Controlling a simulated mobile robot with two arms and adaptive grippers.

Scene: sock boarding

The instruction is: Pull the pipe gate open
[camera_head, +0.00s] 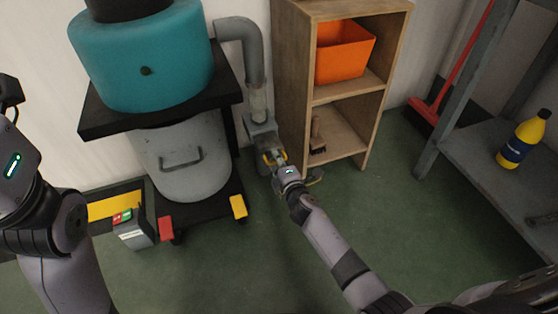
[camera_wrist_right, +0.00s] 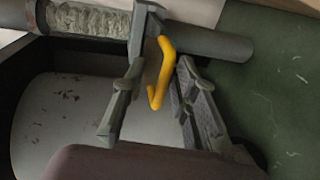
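The pipe gate (camera_head: 260,126) is a grey fitting on the grey pipe beside the dust collector, below a clear pipe section. It also shows in the wrist view (camera_wrist_right: 139,30), with a yellow bent handle (camera_wrist_right: 160,78) standing out from it. My right gripper (camera_head: 277,160) is at the gate in the head view. In the wrist view my right gripper (camera_wrist_right: 158,108) is open, with one finger on each side of the handle and visible gaps. My left gripper (camera_head: 10,98) is at the left edge, partly cut off; its fingers are unclear.
The dust collector with a teal top (camera_head: 145,60) and grey drum (camera_head: 178,150) stands left of the pipe. A wooden shelf (camera_head: 290,75) with an orange bin (camera_head: 342,52) stands close right. A grey bench (camera_head: 480,165) holds a yellow bottle (camera_head: 522,140). Green floor between is clear.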

